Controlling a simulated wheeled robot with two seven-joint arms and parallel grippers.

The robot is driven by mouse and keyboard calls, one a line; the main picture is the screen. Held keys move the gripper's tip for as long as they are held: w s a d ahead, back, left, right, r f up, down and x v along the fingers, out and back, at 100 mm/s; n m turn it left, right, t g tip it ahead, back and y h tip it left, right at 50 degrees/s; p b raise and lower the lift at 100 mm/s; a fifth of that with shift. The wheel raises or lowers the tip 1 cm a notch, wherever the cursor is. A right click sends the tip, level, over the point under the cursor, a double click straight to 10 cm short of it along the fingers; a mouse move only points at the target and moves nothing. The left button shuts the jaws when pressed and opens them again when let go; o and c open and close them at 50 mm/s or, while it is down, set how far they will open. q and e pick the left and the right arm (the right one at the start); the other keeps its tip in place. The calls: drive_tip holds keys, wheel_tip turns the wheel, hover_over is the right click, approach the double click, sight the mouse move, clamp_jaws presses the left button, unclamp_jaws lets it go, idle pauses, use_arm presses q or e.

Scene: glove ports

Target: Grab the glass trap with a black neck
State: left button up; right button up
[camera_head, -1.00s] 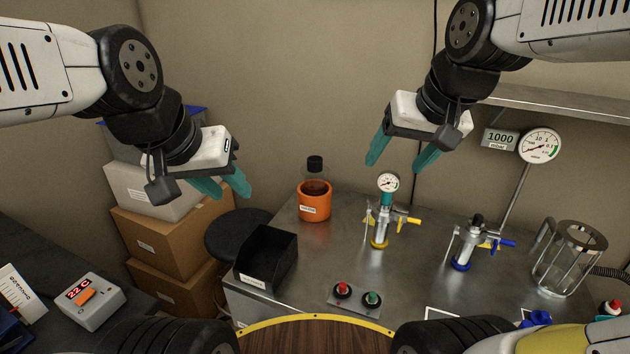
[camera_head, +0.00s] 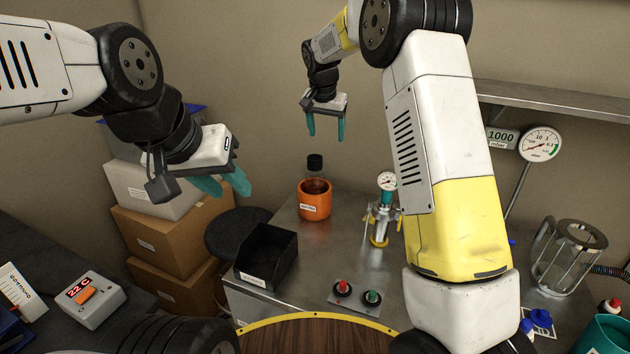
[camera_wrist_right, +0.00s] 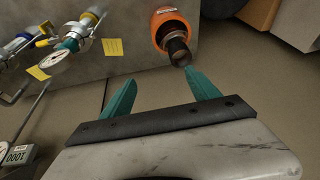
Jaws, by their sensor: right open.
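The glass trap with a black neck and blue base ring is mostly hidden behind my right arm in the head view. Only a bit of its blue handle (camera_head: 513,243) shows there. In the right wrist view a blue-ringed trap (camera_wrist_right: 20,43) is at the upper left edge, its neck partly cut off. A second trap with a teal neck, gauge and yellow ring (camera_head: 383,217) stands left of my right arm. My right gripper (camera_head: 326,134) is open and empty, in the air above and behind the orange-held bottle. My left gripper (camera_head: 224,188) is open and empty at the left.
A black-capped bottle in an orange holder (camera_head: 315,205) stands on the metal bench (camera_head: 325,250), with a black bin (camera_head: 267,257) and red and green buttons (camera_head: 357,293). A metal cage (camera_head: 570,255) stands at right. A shelf (camera_head: 550,101) juts from the wall.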

approach(315, 159)
drive_tip(key=s, duration=0.2)
drive_tip(key=shift+h, duration=0.5)
drive_tip(key=x, duration=0.8)
drive_tip(key=shift+w+a+f, duration=0.25)
drive_tip(key=shift+a+f, duration=0.05)
drive_tip(key=shift+f, duration=0.05)
clamp_jaws()
